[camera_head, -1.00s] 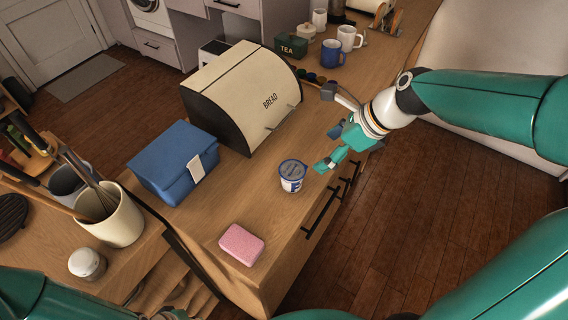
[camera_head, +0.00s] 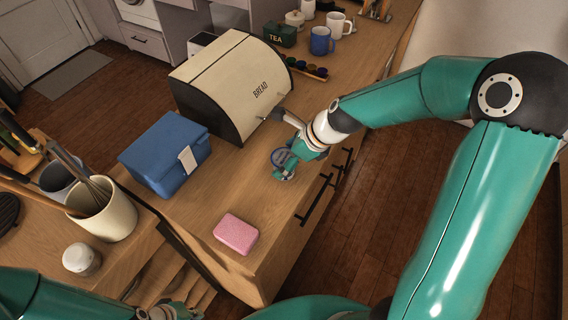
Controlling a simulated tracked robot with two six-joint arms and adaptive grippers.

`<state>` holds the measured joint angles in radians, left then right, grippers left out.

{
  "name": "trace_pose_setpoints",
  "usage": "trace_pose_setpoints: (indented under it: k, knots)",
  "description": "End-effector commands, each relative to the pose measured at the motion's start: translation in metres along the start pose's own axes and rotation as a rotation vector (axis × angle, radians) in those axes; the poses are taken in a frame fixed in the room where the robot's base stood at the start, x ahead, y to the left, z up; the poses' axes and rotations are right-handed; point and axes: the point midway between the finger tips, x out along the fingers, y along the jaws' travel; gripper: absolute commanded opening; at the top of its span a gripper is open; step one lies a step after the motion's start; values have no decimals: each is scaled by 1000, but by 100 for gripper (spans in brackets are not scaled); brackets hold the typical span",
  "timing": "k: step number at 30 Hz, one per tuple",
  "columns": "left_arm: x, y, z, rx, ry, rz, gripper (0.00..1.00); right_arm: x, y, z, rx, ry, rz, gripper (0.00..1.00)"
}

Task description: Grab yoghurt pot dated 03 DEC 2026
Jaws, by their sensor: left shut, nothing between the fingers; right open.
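The yoghurt pot (camera_head: 278,156) stands on the wooden counter, a small white and blue pot partly hidden by my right gripper. Any date on it is too small to read. My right gripper (camera_head: 284,166) is open and has come in from the right, with its fingers at the pot. Whether they touch it cannot be told. My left gripper (camera_head: 172,311) is at the bottom edge, shut and empty, low in front of the counter and well away from the pot.
A cream bread bin (camera_head: 232,88) stands behind the pot. A blue box (camera_head: 166,155) is to the left and a pink sponge (camera_head: 236,234) lies nearer. The counter (camera_head: 225,190) between box and pot is bare. Mugs, a tea tin (camera_head: 281,34) and a small rack stand further back.

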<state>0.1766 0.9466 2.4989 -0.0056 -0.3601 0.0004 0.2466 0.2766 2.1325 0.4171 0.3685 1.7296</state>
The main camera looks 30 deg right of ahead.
Motion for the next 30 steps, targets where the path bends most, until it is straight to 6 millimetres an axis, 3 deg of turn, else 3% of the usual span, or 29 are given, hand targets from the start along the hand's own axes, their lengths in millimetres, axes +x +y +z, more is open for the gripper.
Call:
trace_pose_setpoints:
  k: [6,14,27,30]
  knots:
    - [4,-2,0,0,0,0,0,29,-1,0,-1,1,2,91]
    - [4,-1,0,0,0,0,0,31,-1,0,0,0,-1,91]
    - [4,-1,0,0,0,0,0,31,-1,0,1,0,-1,22]
    - [4,-1,0,0,0,0,0,31,-1,0,1,0,-1,22]
